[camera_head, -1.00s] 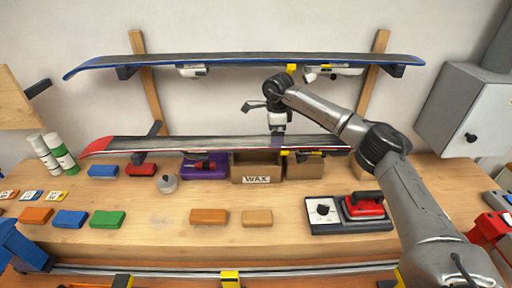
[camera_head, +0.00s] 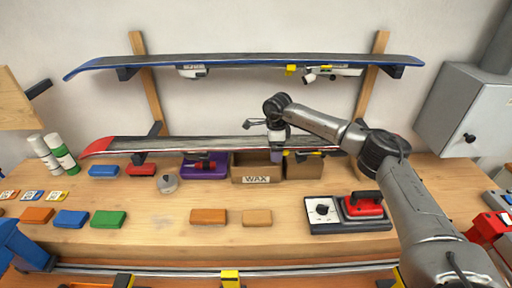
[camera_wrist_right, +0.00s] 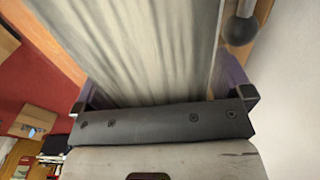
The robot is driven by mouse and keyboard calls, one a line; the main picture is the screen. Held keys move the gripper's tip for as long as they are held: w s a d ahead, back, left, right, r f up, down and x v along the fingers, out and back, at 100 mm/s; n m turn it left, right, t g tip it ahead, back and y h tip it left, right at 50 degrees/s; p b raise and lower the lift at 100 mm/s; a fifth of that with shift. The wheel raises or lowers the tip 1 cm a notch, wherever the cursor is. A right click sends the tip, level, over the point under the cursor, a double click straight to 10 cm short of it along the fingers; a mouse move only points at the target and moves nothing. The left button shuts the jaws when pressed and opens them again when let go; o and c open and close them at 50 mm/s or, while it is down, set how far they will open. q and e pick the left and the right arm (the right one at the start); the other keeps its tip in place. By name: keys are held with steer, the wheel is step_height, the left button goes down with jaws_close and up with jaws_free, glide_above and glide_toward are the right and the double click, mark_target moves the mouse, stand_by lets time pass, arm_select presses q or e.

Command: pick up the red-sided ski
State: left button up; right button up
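The red-sided ski (camera_head: 200,145) lies level on the lower rack pegs, its red tip at the left, with bindings or clamps beneath it. My right gripper (camera_head: 277,153) points down at the ski, right of its middle. In the right wrist view the ski (camera_wrist_right: 150,45) fills most of the space between my two fingers (camera_wrist_right: 165,95), one finger beside each long edge. The fingers look wide apart; contact is hard to tell. My left gripper does not show.
A blue-edged ski (camera_head: 240,60) lies on the upper pegs. Below the lower ski stand a purple box (camera_head: 204,171) and the WAX box (camera_head: 256,172). Coloured blocks, a red iron (camera_head: 364,205) and a grey cabinet (camera_head: 465,110) are around the bench.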

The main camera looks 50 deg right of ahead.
steer(key=c, duration=0.9)
steer(key=shift+r, duration=0.15)
steer(key=shift+r, duration=0.1)
steer(key=shift+r, duration=0.25)
steer(key=r, duration=0.3)
steer(key=shift+s+r+b, duration=0.3)
steer(key=shift+r, duration=0.05)
steer(key=shift+c, duration=0.4)
steer(key=s+d+r+p, duration=0.2)
steer(key=s+r, duration=0.7)
steer(key=s, duration=0.1)
steer(key=shift+s+r, duration=0.3)
steer(key=shift+s, duration=0.1)
